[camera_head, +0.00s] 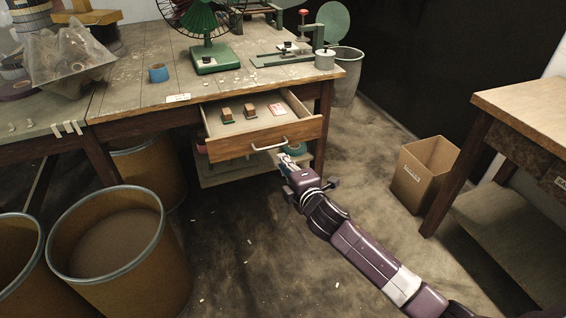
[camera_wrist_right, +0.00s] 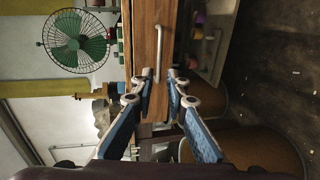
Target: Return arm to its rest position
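My right arm reaches in from the lower right in the head view. Its gripper (camera_head: 287,163) is in front of the open drawer (camera_head: 232,146), close to the right end of the metal drawer handle (camera_head: 270,146). In the right wrist view the gripper (camera_wrist_right: 160,75) has its two blue-padded fingers apart with nothing held between them. The handle (camera_wrist_right: 158,45) shows ahead of the fingertips; the exact distance is hard to tell. My left gripper is in neither view.
The wooden workbench (camera_head: 130,98) carries a green fan (camera_head: 213,58) and a blue tape roll (camera_head: 158,73). Small blocks lie in the drawer. Large drums (camera_head: 118,245) stand at left, a cardboard box (camera_head: 425,172) and side table (camera_head: 530,100) at right.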

